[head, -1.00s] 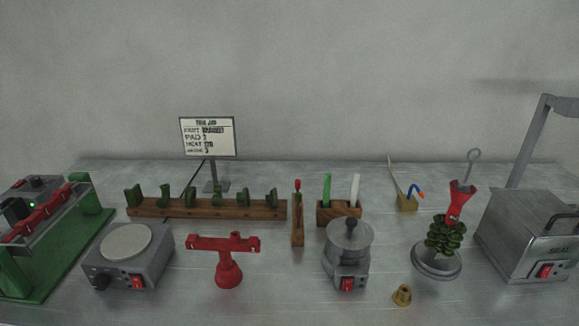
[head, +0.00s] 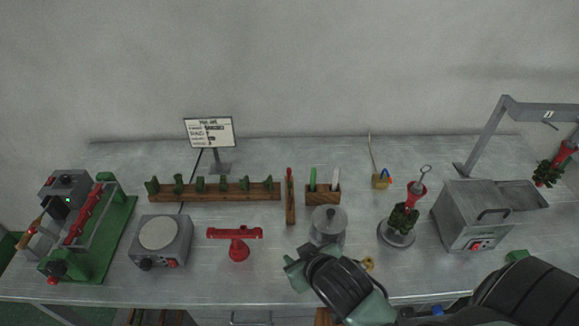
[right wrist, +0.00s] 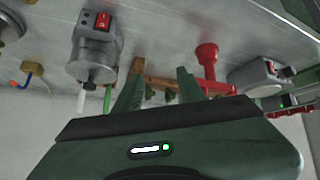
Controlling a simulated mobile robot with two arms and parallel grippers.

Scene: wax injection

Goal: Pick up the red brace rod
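Several red pieces are in view, and I cannot tell for sure which is the brace rod. A slim red-topped rod (head: 289,174) stands at the back of a narrow wooden block (head: 290,209). A long red bar (head: 84,214) lies slanted on the green machine (head: 110,238) at left. A red T-shaped stand (head: 238,250) stands at centre. My left gripper is out of view.
The grey pot (head: 328,222) is close beyond my right gripper. A wooden rack (head: 215,192) with green pieces and a block (head: 323,194) with green and white sticks stand behind. A hot plate (head: 161,243) is at left, a metal box (head: 470,220) at right.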

